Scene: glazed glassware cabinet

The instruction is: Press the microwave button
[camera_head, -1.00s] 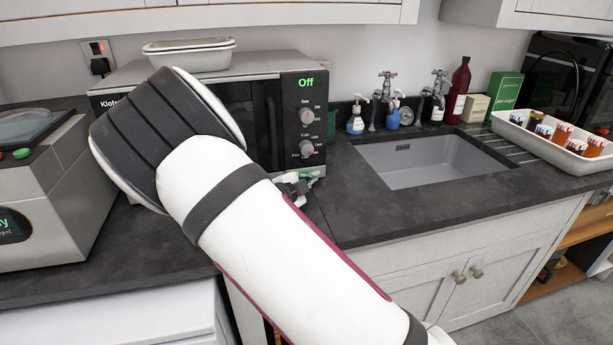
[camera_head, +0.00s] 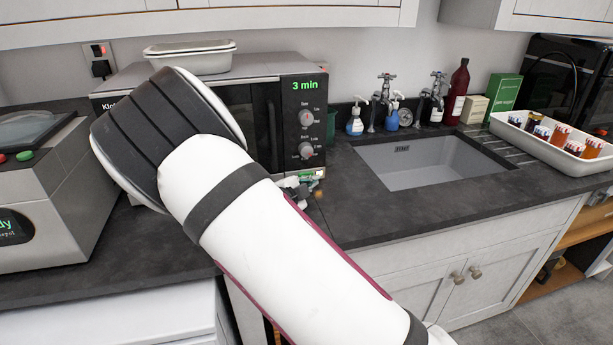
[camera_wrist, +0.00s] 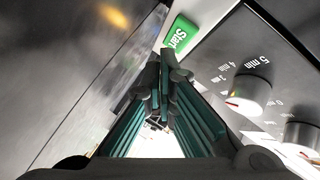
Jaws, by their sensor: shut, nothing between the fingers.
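The microwave (camera_head: 291,90) stands on the counter, with its green display (camera_head: 305,85) reading "3 min". Its panel has an upper knob (camera_head: 306,118) and a lower knob (camera_head: 305,150); both knobs also show at the right of the wrist view. The green Start button (camera_wrist: 181,34) is at the panel's lower end, just beyond my fingertips in the wrist view. My gripper (camera_wrist: 164,62) is shut and empty, its tips at or very near the button; I cannot tell exact contact. In the head view my gripper (camera_head: 300,187) is low before the panel, partly hidden by my arm.
A sink (camera_head: 430,163) with taps and soap bottles is right of the microwave. A white tray (camera_head: 550,155) of jars stands farther right. A grey appliance (camera_head: 50,190) stands at the left. White dishes (camera_head: 190,56) sit on the microwave. The counter before the sink is clear.

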